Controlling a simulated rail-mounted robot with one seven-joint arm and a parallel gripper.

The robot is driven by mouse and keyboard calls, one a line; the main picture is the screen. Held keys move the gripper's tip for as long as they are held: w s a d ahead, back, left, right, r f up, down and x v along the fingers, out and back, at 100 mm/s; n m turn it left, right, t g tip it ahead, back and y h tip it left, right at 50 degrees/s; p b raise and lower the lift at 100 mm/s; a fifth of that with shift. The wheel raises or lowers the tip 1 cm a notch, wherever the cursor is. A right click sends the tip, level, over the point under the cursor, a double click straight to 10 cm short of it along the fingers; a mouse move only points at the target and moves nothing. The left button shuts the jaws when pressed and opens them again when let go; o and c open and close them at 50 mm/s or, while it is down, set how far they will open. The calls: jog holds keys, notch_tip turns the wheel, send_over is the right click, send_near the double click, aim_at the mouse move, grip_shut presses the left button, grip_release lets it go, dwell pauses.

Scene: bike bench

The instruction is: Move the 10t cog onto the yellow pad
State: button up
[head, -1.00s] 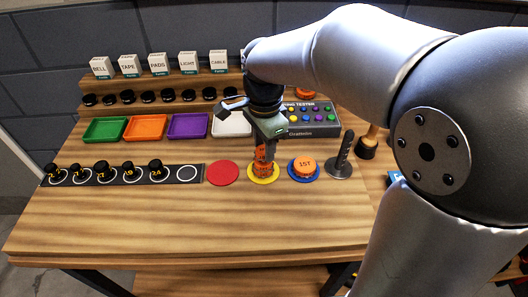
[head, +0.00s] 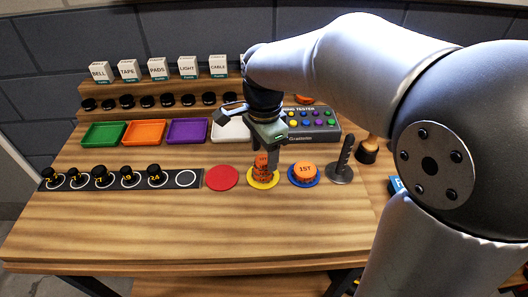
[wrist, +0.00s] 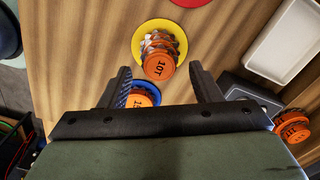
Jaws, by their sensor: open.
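The orange 10t cog (wrist: 159,66) lies on top of a stack of cogs on the yellow pad (wrist: 139,44). The stack also shows in the head view (head: 261,166), with the rim of the yellow pad (head: 262,184) around its base. My gripper (head: 264,149) is open and empty just above the stack. In the wrist view its two fingers (wrist: 163,84) stand apart, with the 10t cog beyond the tips and between them. The cogs lower in the stack are mostly hidden.
An orange 15t cog (head: 304,169) sits on the blue pad (head: 303,182) to the right. The red pad (head: 222,178) to the left is bare. A dark upright post (head: 344,155) stands further right. Coloured trays (head: 187,131) lie behind. The front of the bench is clear.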

aim_at(264, 159)
notch_tip(264, 159, up, 11)
jog(key=s+d+f+n, duration=0.3)
jog(key=s+f+n, duration=0.1)
jog(key=s+f, duration=0.1)
jog(key=s+d+f+n, duration=0.4)
jog(key=s+f, duration=0.1)
jog(key=s+d+f+n, duration=0.4)
jog(key=s+f+n, duration=0.1)
jog(key=s+f, duration=0.1)
jog(key=shift+p, duration=0.4)
jog(key=shift+r, duration=0.1)
notch_tip(264, 159, up, 4)
jog(key=p, duration=0.3)
jog(key=shift+a+p, duration=0.15)
jog(key=shift+p, duration=0.25)
jog(key=shift+f+b, duration=0.3)
jog(key=shift+f, duration=0.05)
